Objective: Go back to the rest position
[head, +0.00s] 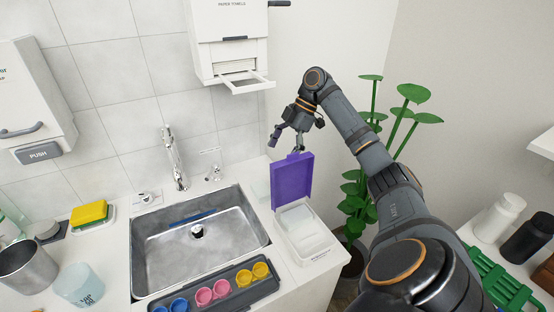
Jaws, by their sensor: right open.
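My right arm reaches in from the lower right. My right gripper (287,137) is open and points down, above and behind the raised purple lid of a white box. Its fingers are close to the top edge of the purple lid (292,181); I cannot tell whether they touch it. The white box (308,235) stands on the counter right of the sink, with white contents showing. My left gripper is not in view.
A metal sink (150,252) with a faucet (175,158) is left of the box. A tray (239,291) of coloured cups lies in front. A paper towel dispenser (222,20) hangs above. A green plant (352,190) stands behind my right arm. Bottles (500,216) stand at right.

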